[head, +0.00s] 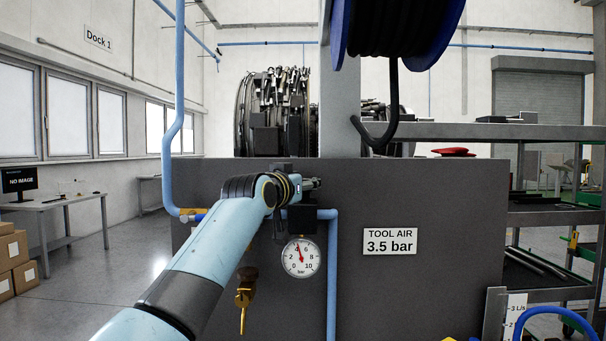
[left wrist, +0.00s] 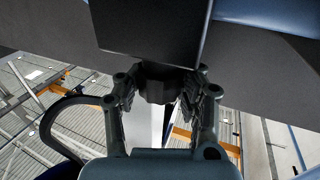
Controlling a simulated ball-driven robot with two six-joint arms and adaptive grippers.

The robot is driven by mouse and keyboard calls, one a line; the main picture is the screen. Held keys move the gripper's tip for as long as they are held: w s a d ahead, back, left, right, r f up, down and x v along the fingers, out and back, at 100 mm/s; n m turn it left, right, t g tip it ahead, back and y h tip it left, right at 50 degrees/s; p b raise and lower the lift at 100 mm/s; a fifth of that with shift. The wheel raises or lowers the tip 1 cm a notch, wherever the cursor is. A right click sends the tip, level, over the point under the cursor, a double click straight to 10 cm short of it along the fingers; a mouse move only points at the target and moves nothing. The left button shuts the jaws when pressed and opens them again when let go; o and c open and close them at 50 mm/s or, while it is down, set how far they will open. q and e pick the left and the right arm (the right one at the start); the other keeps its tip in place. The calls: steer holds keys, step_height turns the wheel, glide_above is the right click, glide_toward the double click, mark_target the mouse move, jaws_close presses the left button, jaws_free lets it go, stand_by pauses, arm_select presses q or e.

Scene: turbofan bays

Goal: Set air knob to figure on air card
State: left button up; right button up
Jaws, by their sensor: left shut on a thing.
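The air card (head: 390,241) on the dark grey panel reads "TOOL AIR 3.5 bar". The round white gauge (head: 301,257) is to its left; its red needle points up and slightly left, near the 4. My left gripper (head: 311,184) is above the gauge, at the dark regulator body (head: 301,217). In the left wrist view, my left gripper (left wrist: 162,92) is shut on the dark air knob (left wrist: 155,88), with a finger on each side. In the head view the knob is mostly hidden by my gripper and wrist. My right gripper is not in view.
Blue pipe (head: 332,285) runs down from the regulator, and another pipe (head: 168,150) rises at the left. A brass fitting (head: 243,290) hangs below my arm. A hose reel (head: 397,28) is overhead. Shelves (head: 545,131) stand at the right.

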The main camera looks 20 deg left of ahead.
arm_select(q)
steer(key=shift+f+n+y+p, duration=0.25)
steer(key=shift+n+y+p, duration=0.1)
steer(key=shift+y, duration=0.15)
steer(key=shift+f+n+y, duration=0.1)
steer(key=shift+n+y, duration=0.35)
steer(key=shift+y, duration=0.75)
steer(key=shift+n+g+y+b, duration=0.3)
steer(key=shift+n+y+b, duration=0.5)
steer(key=shift+b, duration=0.3)
steer(key=shift+s, duration=0.1)
steer(key=o, duration=1.2)
steer(key=shift+r, duration=0.25)
